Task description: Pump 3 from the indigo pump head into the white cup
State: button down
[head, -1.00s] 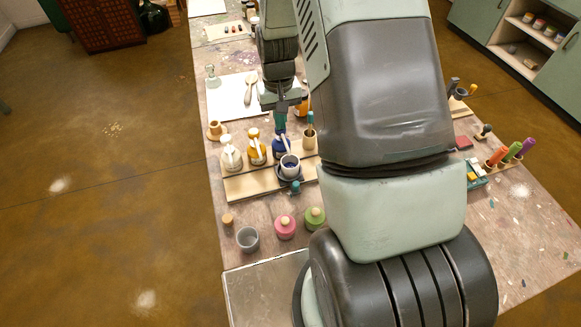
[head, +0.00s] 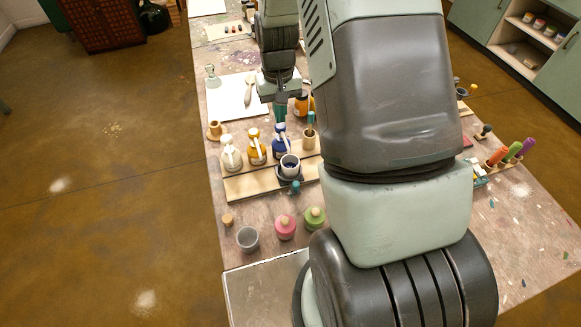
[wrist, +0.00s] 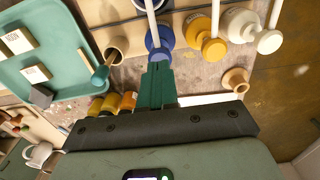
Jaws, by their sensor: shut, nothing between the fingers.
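The indigo pump bottle (head: 281,145) stands on the wooden rack, right of the yellow and white pump bottles. Its blue collar (wrist: 153,42) and pale spout show in the wrist view. The white cup (head: 290,161) stands on a dark blue base in front of the indigo bottle, with dark blue inside it. My gripper (head: 280,120) is shut and empty, its teal fingers pointing down above or just behind the indigo pump head. The fingertips (wrist: 158,66) appear close to the collar in the wrist view; I cannot tell whether they touch.
The yellow pump bottle (head: 256,150) and white pump bottle (head: 231,157) stand to the left. A wooden cup with a teal-handled brush (head: 310,138) stands to the right. Pink (head: 285,228) and green (head: 315,218) jars and a grey cup (head: 248,239) stand in front of the rack.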

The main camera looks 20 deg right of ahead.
jog(key=shift+r, duration=3)
jog(key=shift+r, duration=0.1)
jog(key=s+a+r+t, duration=0.1)
jog(key=s+r, duration=0.4)
jog(key=r, duration=0.4)
jog(key=s+a+r+t, duration=0.15)
jog(key=s+r, duration=0.25)
jog(key=r, duration=0.4)
jog(key=s+r+t, duration=0.1)
jog(key=s+r, duration=0.2)
jog(key=s, duration=0.5)
jog(key=s+r+t, duration=0.2)
jog(key=s+r, duration=0.2)
jog(key=s, duration=0.4)
jog(key=shift+a, duration=0.2)
